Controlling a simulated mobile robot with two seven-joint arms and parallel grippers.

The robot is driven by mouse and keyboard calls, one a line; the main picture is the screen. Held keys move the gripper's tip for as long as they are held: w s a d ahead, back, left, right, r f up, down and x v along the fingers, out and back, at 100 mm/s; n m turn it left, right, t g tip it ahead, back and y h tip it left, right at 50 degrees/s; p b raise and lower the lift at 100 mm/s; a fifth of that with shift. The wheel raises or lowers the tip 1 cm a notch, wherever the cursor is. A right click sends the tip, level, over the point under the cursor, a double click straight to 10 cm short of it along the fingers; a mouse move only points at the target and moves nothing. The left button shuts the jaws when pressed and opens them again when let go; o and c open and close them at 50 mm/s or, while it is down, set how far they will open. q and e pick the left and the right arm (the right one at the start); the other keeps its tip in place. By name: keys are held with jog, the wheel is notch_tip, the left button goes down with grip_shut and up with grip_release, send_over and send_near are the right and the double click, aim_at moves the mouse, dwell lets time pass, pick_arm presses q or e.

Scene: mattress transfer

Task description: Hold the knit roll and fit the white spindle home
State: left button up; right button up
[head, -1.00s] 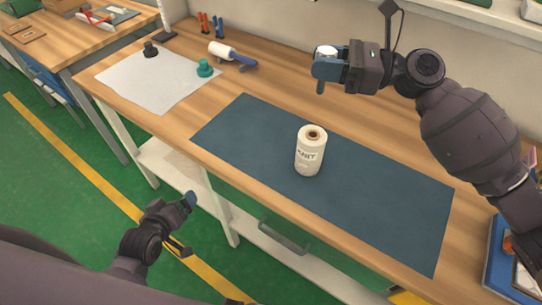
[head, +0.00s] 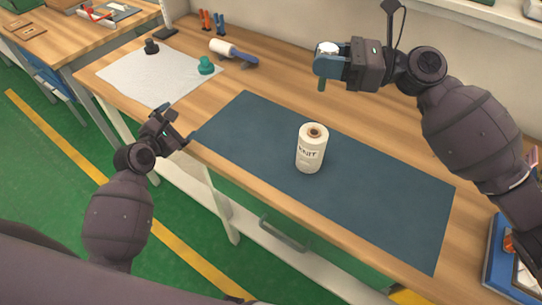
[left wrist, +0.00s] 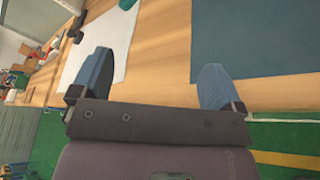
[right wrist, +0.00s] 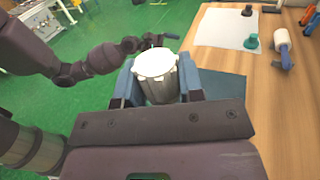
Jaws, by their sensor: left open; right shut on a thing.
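The knit roll (head: 310,150) is a white upright roll with a brown core hole on top and dark lettering. It stands on the blue-grey mat (head: 390,205). My left gripper (head: 179,125) is open and empty near the table's front edge, left of the mat and well apart from the roll. In the left wrist view its fingers (left wrist: 152,75) are wide apart with nothing between them. My right gripper (head: 322,66) is shut on the white spindle, raised behind the roll.
A pale sheet (head: 150,85) at the left end of the table bears a black knob (head: 151,48) and a green knob (head: 206,66). A lint roller with a blue handle (head: 240,57) lies beside it. A blue tray (head: 500,260) is at the right. The mat around the roll is clear.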

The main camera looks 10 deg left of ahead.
aim_at(315, 137)
pick_arm(q)
jog(key=s+d+h, duration=0.1)
jog(key=d+h, duration=0.1)
jog(key=d, duration=0.3)
jog(key=s+d+g+h, duration=0.1)
jog(key=d+h, duration=0.1)
jog(key=d, duration=0.4)
jog(key=s+d+h, duration=0.1)
jog(key=d+h, duration=0.1)
jog(key=d, duration=0.3)
jog(key=shift+s+d+r+h, duration=0.15)
jog(key=shift+h, duration=0.25)
jog(key=s+d+r+g+h, duration=0.25)
jog(key=s+d+h, duration=0.25)
jog(key=d, duration=0.6)
jog(key=shift+n+t, duration=0.25)
jog(key=shift+n, duration=0.15)
jog(key=x, duration=1.2)
jog(key=shift+f, duration=0.1)
jog(key=c, duration=0.8)
jog(key=o, duration=0.9)
